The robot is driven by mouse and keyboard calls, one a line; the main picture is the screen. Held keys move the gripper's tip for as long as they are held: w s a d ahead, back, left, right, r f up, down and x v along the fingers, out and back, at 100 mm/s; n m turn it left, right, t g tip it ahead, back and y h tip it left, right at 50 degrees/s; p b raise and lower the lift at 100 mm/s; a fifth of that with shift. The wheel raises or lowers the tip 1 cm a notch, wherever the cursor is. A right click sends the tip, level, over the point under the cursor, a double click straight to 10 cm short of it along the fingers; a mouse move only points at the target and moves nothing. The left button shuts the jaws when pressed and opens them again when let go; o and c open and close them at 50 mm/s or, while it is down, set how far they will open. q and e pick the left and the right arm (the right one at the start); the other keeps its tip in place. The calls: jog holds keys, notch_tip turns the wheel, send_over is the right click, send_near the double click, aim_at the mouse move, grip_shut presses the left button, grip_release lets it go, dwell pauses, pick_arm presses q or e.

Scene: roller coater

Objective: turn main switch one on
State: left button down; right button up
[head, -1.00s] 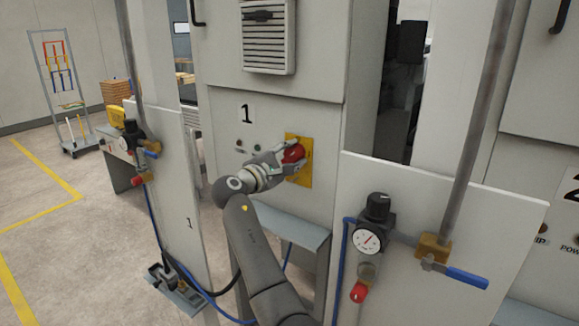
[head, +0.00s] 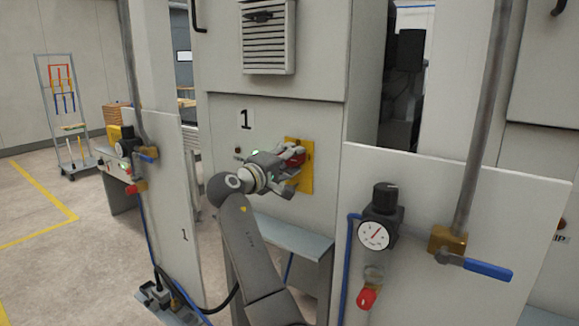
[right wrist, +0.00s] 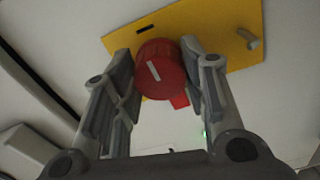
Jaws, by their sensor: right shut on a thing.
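The main switch is a red rotary knob (head: 297,157) on a yellow plate (head: 306,180), on the grey cabinet front below the label "1" (head: 246,119). My right gripper (head: 291,168) is shut on the knob. In the right wrist view the red knob (right wrist: 160,70) sits between the two fingers (right wrist: 163,88), with a slanted white mark on its face and the yellow plate (right wrist: 222,32) behind it. A green lamp (head: 255,153) glows beside my gripper, partly hidden. My left gripper is not in view.
A pressure gauge (head: 374,235) and a blue-handled valve (head: 487,269) stand on the panel at right. Another panel (head: 170,205) with a regulator stands at left. A grey ledge (head: 290,238) juts out below the switch. Open floor lies at far left.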

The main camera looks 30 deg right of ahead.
dwell(0.4)
jog(key=o, duration=1)
jog(key=shift+a, duration=0.1)
jog(key=v, duration=1.2)
jog(key=shift+f, duration=0.1)
